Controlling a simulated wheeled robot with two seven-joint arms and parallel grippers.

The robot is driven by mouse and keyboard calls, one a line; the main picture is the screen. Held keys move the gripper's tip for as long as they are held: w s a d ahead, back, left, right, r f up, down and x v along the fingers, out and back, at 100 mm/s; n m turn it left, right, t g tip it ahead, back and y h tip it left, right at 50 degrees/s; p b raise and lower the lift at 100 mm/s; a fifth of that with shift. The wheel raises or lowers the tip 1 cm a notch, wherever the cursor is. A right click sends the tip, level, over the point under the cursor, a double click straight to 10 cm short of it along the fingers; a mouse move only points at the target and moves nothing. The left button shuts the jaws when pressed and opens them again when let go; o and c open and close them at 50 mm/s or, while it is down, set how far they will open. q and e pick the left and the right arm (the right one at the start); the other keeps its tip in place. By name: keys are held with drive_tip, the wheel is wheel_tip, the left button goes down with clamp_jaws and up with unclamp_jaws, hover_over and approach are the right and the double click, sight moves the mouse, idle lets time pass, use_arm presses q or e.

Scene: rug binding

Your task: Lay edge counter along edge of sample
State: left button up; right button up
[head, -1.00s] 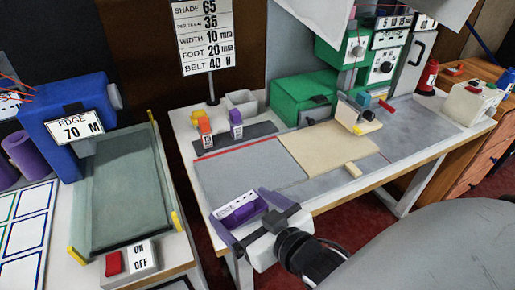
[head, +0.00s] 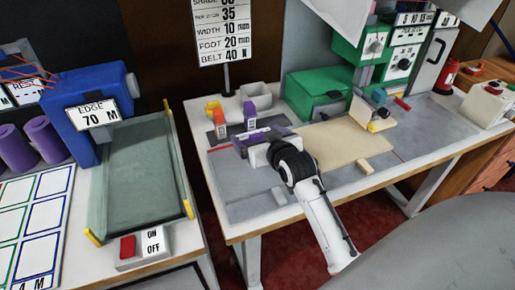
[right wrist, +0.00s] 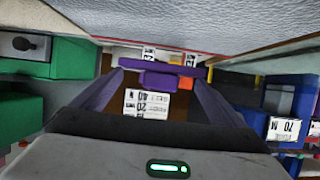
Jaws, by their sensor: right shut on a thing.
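The edge counter (head: 252,136), a purple bar with a white label, is held between the purple fingers of my right gripper (head: 263,139). In the right wrist view the bar (right wrist: 182,69) lies across the fingertips. The gripper is over the back left of the worktable, close to the red line. A flat beige piece (head: 345,139), possibly the sample, lies on the table to the right of the gripper. I cannot tell whether the counter touches the table. My gripper and wrist hide part of the surface beneath. My left gripper is not in view.
An orange counter (head: 220,127) and a purple counter (head: 250,118) stand just behind the gripper. A green machine (head: 312,92) stands at the back. A small tan block (head: 364,165) lies by the beige piece's front edge. The grey front left surface (head: 240,185) is mostly clear.

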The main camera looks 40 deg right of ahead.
drive_tip(key=shift+f, duration=2.1)
drive_tip(key=o, duration=0.8)
drive_tip(key=shift+f, duration=0.1)
drive_tip(key=v, duration=0.7)
drive_tip(key=shift+s+a, duration=0.15)
drive_tip(key=shift+s, duration=0.05)
